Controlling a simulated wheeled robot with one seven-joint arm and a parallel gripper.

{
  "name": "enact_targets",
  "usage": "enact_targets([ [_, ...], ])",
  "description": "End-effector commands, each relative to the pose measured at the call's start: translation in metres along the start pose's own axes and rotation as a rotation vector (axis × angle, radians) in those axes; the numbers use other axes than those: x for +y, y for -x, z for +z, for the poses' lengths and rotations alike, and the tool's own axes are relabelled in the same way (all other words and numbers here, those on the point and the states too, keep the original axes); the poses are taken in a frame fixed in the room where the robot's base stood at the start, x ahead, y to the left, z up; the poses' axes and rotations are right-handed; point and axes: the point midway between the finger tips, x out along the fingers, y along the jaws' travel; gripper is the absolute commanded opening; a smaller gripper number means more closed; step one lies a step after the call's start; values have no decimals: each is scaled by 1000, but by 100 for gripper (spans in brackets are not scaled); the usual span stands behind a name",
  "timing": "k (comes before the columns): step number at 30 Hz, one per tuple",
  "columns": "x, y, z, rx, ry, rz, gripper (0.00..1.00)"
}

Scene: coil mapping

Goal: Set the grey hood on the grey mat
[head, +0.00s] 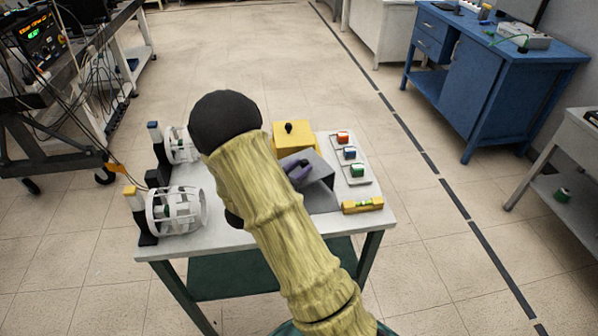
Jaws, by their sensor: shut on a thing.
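The grey hood (318,170) shows at the middle of the white table, right of my yellow-sleeved arm. A grey flat patch that looks like the grey mat (325,201) shows just below it in the picture. I cannot tell whether the hood touches the mat. My gripper (298,172) shows as a small purple part against the hood, shut on it. My arm hides the rest of the gripper and the left part of the hood and mat.
A yellow box (291,137) with a black knob stands behind the hood. A tray (364,181) with red, blue and green pieces lies to the right. A yellow level (362,205) lies near the front right. Two white cages (177,211) stand at left.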

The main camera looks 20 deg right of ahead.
Motion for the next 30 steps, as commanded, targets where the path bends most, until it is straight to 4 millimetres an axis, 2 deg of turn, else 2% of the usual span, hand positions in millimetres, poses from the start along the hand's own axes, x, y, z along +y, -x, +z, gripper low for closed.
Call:
enact_targets([
  [3, 1, -1, 11, 1, 1, 2, 0],
  [15, 1, -2, 16, 1, -1, 3, 0],
  [16, 1, -2, 15, 1, -1, 3, 31],
  [18, 1, -2, 15, 0, -1, 3, 45],
  [19, 1, -2, 15, 0, -1, 3, 47],
  [30, 1, -1, 10, 1, -1, 1, 47],
])
